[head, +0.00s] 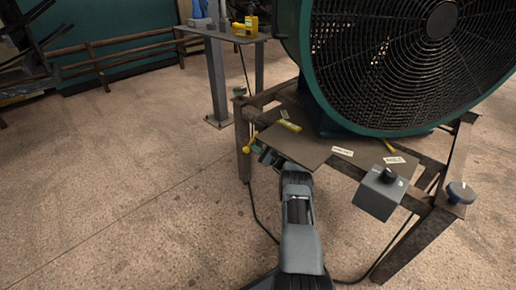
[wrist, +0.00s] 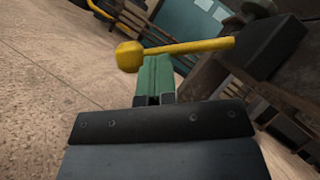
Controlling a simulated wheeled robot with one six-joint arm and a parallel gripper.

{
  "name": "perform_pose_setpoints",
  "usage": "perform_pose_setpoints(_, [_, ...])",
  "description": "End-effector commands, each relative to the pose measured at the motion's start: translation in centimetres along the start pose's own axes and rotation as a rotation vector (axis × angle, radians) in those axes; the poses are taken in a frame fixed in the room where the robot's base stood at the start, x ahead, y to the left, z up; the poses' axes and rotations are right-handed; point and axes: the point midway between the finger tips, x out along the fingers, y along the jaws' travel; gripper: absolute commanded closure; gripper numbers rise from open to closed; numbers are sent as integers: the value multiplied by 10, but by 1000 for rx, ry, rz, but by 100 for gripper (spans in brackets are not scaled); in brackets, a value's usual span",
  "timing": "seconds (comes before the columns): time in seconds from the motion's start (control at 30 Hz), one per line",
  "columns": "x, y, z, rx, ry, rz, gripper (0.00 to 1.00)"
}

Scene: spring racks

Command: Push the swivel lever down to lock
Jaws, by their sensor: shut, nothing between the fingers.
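The swivel lever (wrist: 190,47) is a yellow rod with a round yellow knob at its left end in the wrist view. Its right end meets a dark block (wrist: 265,50), and the rod lies nearly level in that picture. In the head view the lever (head: 249,146) is small, at the left edge of the fan's table. My gripper (wrist: 155,72) is shut and empty, its green fingers close to the rod beside the knob. Whether they touch is unclear. In the head view my gripper (head: 268,157) is just right of the lever, partly hidden by my arm.
A large green fan (head: 305,75) stands on the metal table (head: 315,150). Open floor (head: 110,190) lies to the left.

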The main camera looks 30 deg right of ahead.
Motion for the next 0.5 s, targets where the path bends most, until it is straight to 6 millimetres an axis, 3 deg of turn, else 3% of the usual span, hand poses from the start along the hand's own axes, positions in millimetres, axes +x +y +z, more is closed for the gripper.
perform_pose_setpoints(0.17, [3, 1, -3, -6, -6, 6, 100])
perform_pose_setpoints(0.5, [-22, 9, -30, 0, -7, 6, 100])
